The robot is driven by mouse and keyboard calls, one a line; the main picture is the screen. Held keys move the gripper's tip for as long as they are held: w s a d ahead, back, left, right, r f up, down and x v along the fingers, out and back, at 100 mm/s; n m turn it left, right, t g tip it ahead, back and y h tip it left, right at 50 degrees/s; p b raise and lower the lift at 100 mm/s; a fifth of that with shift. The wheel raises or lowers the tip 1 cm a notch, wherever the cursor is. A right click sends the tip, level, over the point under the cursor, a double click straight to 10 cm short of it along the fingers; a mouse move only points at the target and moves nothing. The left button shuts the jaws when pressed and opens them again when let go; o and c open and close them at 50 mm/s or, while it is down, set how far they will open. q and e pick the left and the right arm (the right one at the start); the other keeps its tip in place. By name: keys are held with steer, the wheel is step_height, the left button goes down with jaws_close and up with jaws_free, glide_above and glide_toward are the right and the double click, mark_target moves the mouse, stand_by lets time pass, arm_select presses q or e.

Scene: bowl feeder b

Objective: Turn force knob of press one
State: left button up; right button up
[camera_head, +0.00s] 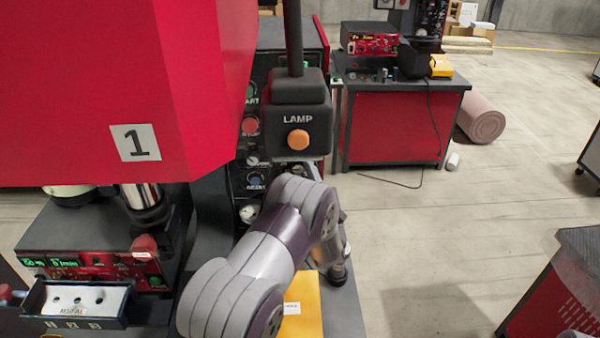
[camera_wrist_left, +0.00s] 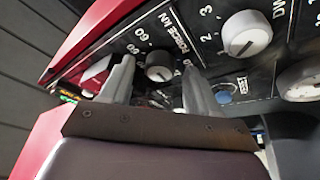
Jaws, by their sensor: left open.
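Press one (camera_head: 90,90) is the large red machine with a "1" label at the left of the head view. Its dark control panel (camera_wrist_left: 215,55) fills the upper part of the wrist view. The force knob (camera_wrist_left: 159,72), small and grey beside the "FORCE kN" lettering, shows between the fingers of my left gripper (camera_wrist_left: 158,65). The gripper is open, with one finger on each side of the knob in the picture; I cannot tell whether they touch it. In the head view my left arm covers part of the panel, and I cannot make out the fingertips.
A larger grey dwell knob (camera_wrist_left: 247,33), a blue reset button (camera_wrist_left: 224,97) and a gauge (camera_wrist_left: 302,80) are close by. A lamp box (camera_head: 299,115) with an orange button hangs before the panel. A yellow item (camera_head: 303,308) lies below my arm. Open floor (camera_head: 420,230) is at right.

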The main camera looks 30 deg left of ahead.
arm_select(q)
steer(key=shift+a, duration=0.15)
steer(key=shift+c, duration=0.6)
steer(key=shift+w+f, duration=0.1)
steer(key=c, duration=0.9)
steer(key=shift+f, duration=0.1)
